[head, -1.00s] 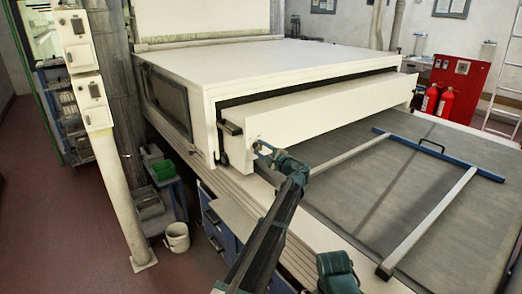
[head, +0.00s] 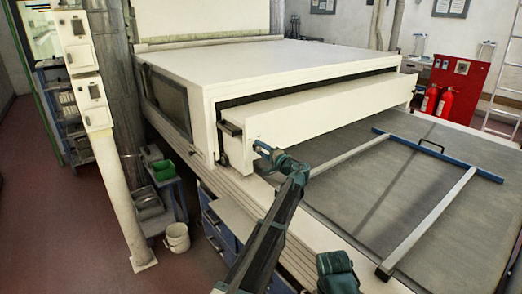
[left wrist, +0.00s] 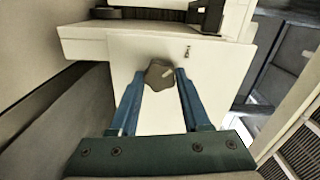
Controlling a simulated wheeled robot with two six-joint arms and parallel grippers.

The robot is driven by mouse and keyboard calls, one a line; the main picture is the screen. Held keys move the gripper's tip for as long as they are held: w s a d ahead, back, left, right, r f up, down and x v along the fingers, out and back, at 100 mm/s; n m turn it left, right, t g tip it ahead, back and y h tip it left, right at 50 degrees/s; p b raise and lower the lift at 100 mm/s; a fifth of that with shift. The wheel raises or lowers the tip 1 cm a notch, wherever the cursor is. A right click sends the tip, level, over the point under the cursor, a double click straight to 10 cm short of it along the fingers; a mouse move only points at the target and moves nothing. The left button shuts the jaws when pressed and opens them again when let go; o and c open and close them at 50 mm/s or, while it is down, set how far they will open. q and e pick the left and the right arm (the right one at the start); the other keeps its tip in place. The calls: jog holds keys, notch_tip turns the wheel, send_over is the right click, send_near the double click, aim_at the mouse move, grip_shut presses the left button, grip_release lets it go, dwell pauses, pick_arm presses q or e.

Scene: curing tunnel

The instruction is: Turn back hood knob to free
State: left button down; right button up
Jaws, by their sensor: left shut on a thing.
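The hood knob (left wrist: 158,73) is a dark grey lobed knob with a small pale mark towards its right side. It sits on the pale end face of the hood (left wrist: 205,75). My left gripper (left wrist: 159,72) is shut on the knob, with one blue finger on each side. In the head view my left gripper (head: 264,150) is at the near left end of the white hood (head: 330,108), and its fingers and wrist hide the knob there.
A grey conveyor bed (head: 455,180) runs out from under the hood, with a blue and silver frame (head: 440,205) on it. The white tunnel housing (head: 260,65) stands behind. A white post (head: 118,190) and a bucket (head: 177,238) are at the left.

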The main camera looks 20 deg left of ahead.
pick_arm(q)
jog(key=shift+f, duration=0.1)
dwell(0.3)
jog(key=shift+c, duration=1.8)
grip_release()
jog(key=v, duration=1.4)
jog(key=shift+a, duration=0.1)
